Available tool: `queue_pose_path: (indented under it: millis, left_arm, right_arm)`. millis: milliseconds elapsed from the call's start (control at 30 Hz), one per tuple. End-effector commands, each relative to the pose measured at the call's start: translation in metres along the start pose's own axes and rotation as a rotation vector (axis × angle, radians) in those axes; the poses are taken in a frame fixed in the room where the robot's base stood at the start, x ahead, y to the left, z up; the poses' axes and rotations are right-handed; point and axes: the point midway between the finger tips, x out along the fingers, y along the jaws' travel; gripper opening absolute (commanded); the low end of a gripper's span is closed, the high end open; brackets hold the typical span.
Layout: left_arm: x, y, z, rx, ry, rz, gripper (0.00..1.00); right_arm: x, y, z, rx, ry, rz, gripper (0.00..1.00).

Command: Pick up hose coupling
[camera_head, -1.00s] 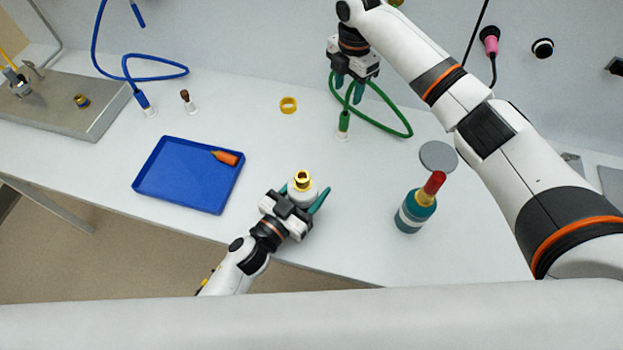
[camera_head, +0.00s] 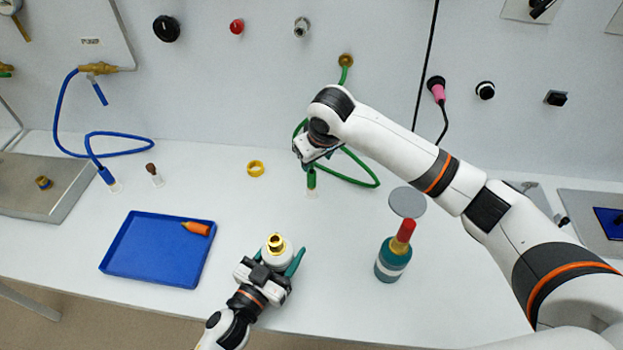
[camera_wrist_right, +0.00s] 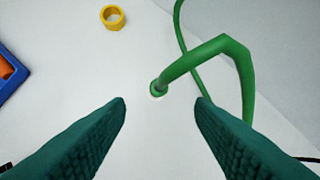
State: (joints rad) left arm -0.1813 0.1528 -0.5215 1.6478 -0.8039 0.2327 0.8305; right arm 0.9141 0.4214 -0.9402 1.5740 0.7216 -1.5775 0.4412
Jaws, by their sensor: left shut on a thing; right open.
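A green hose (camera_head: 361,179) runs down from the wall and loops on the bench. Its green end coupling (camera_head: 311,180), with a pale tip, stands near the bench surface. In the right wrist view the green hose end (camera_wrist_right: 157,88) shows just beyond and between my fingertips. My right gripper (camera_head: 310,163) is open and empty close above the coupling; its two teal fingers (camera_wrist_right: 161,102) are apart. My left gripper (camera_head: 280,262) is shut on a white jar with a gold top (camera_head: 276,243) near the bench's front edge.
A blue tray (camera_head: 125,270) holds an orange piece (camera_head: 196,228). A yellow ring (camera_head: 255,168), a small brown-topped vial (camera_head: 154,174) and a blue hose (camera_head: 125,153) lie to the left. A teal bottle with a red top (camera_head: 392,262) stands right. Bench between is clear.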

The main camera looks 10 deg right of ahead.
Motion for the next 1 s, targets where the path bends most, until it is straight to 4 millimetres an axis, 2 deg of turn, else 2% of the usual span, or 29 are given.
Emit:
queue_pose_path:
  millis: [100, 267, 600, 833, 1000]
  left_arm:
    - [0.000, 0.000, 0.000, 0.000, 0.001, 0.000, 0.27]
    - [0.000, 0.000, 0.000, 0.000, 0.001, 0.000, 0.27]
    - [0.000, 0.000, 0.000, 0.000, 0.000, 0.000, 0.27]
    - [0.000, 0.000, 0.000, 0.000, 0.000, 0.000, 0.27]
    - [0.000, 0.000, 0.000, 0.000, 0.000, 0.000, 0.27]
  right_arm:
    - [-0.002, 0.003, -0.005, 0.136, -0.025, 0.002, 0.49]
    - [-0.001, 0.004, -0.007, 0.231, -0.041, 0.006, 0.49]
    - [0.052, 0.005, -0.005, 0.246, -0.042, 0.007, 0.49]
    - [0.070, 0.004, -0.004, 0.244, -0.043, 0.006, 0.49]
    - [0.095, 0.003, -0.006, 0.244, -0.041, 0.005, 0.49]
